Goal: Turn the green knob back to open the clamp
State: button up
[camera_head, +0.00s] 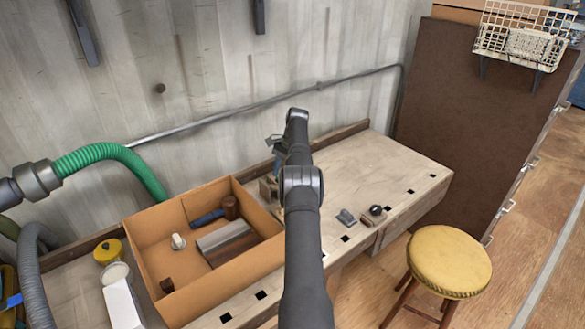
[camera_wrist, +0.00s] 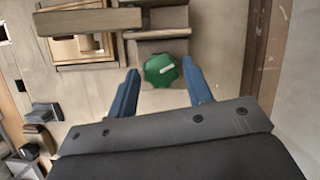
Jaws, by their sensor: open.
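In the wrist view a round green knob (camera_wrist: 161,70) with a pale raised bar lies just ahead of my gripper (camera_wrist: 162,78). The two blue fingers stand apart on its left and right, open, with gaps on both sides. The knob sits against the clamp's wooden jaw pieces (camera_wrist: 160,33). In the head view my gripper (camera_head: 278,150) is over the bench beside the clamp (camera_head: 268,190). My arm hides part of the clamp there, and I cannot see the knob.
An orange-brown box (camera_head: 150,243) with tools stands left of my arm. A small grey block (camera_head: 346,217) and a dark knobbed piece (camera_head: 375,210) lie near the front edge of the bench (camera_head: 400,170). A yellow stool (camera_head: 449,262) stands in front.

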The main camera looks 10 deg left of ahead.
jog(key=r, duration=0.4)
jog(key=shift+s+d, duration=0.15)
jog(key=shift+d, duration=0.15)
jog(key=s+d+r, duration=0.3)
jog(key=d+r, duration=0.3)
jog(key=d, duration=0.4)
jog(key=shift+s+d+r, duration=0.2)
jog(key=shift+s+r, duration=0.05)
jog(key=shift+s, duration=0.05)
jog(key=o, duration=0.3)
jog(key=shift+a, duration=0.1)
jog(key=s+a+r+n+t+h, duration=0.2)
jog(key=a+r+t, duration=0.15)
jog(key=a, duration=0.35)
jog(key=s+a+r+n+t+h, duration=0.1)
jog(key=s+a+r+t+h, duration=0.1)
jog(key=a+t, duration=0.35)
jog(key=shift+g, duration=0.5)
jog(key=x, duration=1.1)
jog(key=a+x, duration=0.1)
jog(key=x, duration=0.5)
jog(key=shift+w+f, duration=0.1)
jog(key=shift+f, duration=0.35)
